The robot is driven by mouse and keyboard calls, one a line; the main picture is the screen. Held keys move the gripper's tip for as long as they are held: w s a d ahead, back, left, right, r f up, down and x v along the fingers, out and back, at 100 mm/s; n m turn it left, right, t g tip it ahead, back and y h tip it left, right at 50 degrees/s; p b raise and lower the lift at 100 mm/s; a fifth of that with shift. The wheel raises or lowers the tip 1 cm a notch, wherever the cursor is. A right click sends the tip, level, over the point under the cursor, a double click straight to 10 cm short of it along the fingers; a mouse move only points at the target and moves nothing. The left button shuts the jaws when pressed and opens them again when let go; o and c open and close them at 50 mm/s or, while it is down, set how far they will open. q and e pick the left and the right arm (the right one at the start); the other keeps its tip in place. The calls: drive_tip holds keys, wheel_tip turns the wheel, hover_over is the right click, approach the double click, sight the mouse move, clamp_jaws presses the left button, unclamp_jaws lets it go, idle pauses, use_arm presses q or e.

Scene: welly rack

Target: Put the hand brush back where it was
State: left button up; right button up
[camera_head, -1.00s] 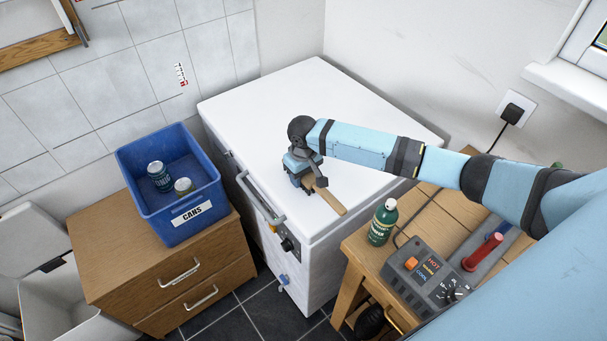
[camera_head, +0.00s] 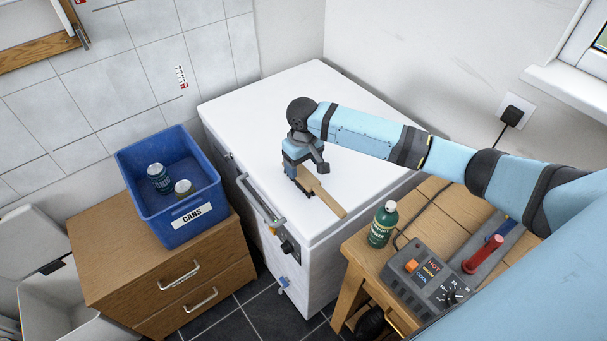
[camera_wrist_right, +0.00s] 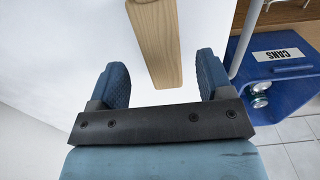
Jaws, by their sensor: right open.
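The hand brush (camera_head: 323,196) lies on the white top of the chest freezer (camera_head: 345,105), near its front edge. Its wooden handle points toward the front right in the head view; its bristle end is not clearly visible. In the right wrist view the pale wooden handle (camera_wrist_right: 156,45) lies ahead of and between the two blue fingers, touching neither. My right gripper (camera_head: 298,178) is open and empty, just above the freezer top behind the brush; it also shows in the wrist view (camera_wrist_right: 160,82). My left gripper is not in view.
A blue crate (camera_head: 131,176) labelled CANS, holding two cans, stands on a wooden drawer unit (camera_head: 95,255) at left. At right, a wooden bench (camera_head: 435,205) carries a green bottle (camera_head: 382,224) and a grey control box (camera_head: 425,275). Most of the freezer top is clear.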

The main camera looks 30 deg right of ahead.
wheel_tip(320, 180, up, 6)
drive_tip(key=shift+r, duration=0.15)
idle(0.6)
